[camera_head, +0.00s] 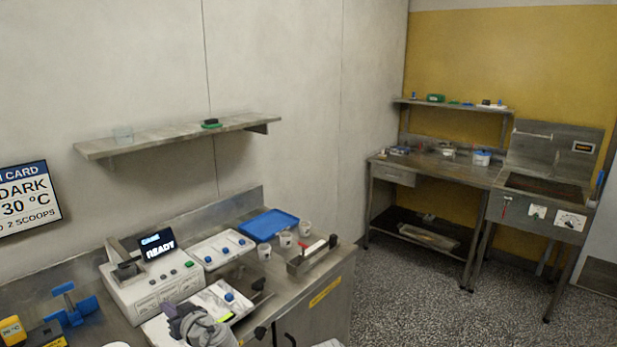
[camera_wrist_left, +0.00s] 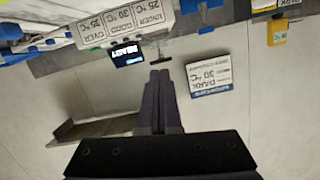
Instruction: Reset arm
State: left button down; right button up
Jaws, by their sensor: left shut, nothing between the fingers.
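My left gripper (camera_head: 178,314) shows at the bottom of the head view, over the front of the steel counter. In the left wrist view its two dark fingers (camera_wrist_left: 160,76) lie together with nothing between them. Beyond the fingertips in that view are the dark display (camera_wrist_left: 128,54) and the card reading DARK 30 °C (camera_wrist_left: 209,76), both seen upside down. My right gripper is not in view.
A wall shelf (camera_head: 165,138) hangs above. Another steel bench (camera_head: 440,170) stands at the right; speckled floor lies between.

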pick_arm(q)
jog(key=s+d+f+m+g+h, duration=0.3)
jog(key=s+d+f, duration=0.1)
jog(key=d+f, duration=0.35)
jog(key=s+d+f+m+g+h, duration=0.35)
jog(key=d+f, duration=0.25)
jog(key=d, duration=0.2)
jog(key=s+d+f+m+g+h, duration=0.3)
jog(key=s+d+m+h, duration=0.1)
jog(key=s+d, duration=0.6)
jog(key=d+m, duration=0.1)
jog(key=d, duration=0.1)
jog(key=shift+d+f+m, duration=0.2)
jog(key=shift+d+m, duration=0.15)
